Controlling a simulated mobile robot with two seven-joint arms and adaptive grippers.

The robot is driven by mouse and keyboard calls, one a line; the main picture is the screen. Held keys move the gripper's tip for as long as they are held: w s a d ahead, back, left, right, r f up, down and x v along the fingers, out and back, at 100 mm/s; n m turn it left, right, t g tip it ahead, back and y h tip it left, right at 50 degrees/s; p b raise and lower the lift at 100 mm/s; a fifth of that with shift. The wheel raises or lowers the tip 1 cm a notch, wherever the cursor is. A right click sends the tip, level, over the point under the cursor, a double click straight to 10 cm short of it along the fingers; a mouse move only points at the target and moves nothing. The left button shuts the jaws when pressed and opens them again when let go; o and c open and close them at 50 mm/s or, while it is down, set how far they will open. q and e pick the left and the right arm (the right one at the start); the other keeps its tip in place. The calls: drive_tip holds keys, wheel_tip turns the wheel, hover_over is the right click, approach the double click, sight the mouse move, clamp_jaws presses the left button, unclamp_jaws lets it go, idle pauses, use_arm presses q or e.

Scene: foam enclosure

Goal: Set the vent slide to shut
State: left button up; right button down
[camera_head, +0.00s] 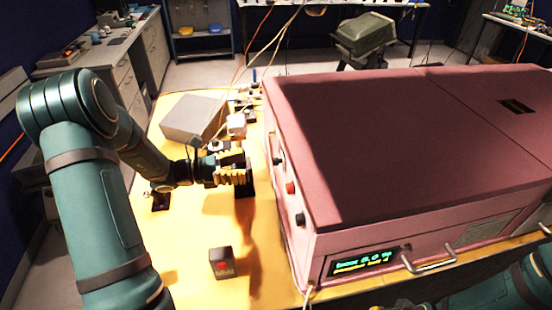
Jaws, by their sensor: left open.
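The large pink enclosure (400,140) stands on a yellow table. Its left side carries a red button (291,187) and dark knobs (300,218). A small dark slot (516,106) is in its top, and a pale slatted patch (488,229) is on its front face. I cannot tell which part is the vent slide or how it is set. My left gripper (238,172) is open, over the table left of the enclosure, by a dark upright block (245,188); I cannot tell whether they touch. My right arm shows at bottom right, but its gripper is out of view.
A grey box (194,118) lies behind my left gripper, with cables and small parts beside it. A dark box with a red button (222,263) stands on the yellow table (185,240) in front. A handle (430,262) sticks out beside the lit display (362,262).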

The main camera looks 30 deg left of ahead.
sight(275, 158)
use_arm(q)
drive_tip(key=x, duration=0.9)
drive_tip(key=shift+a+p, duration=0.1)
drive_tip(key=shift+p, duration=0.2)
drive_tip(key=shift+o, duration=0.2)
clamp_jaws()
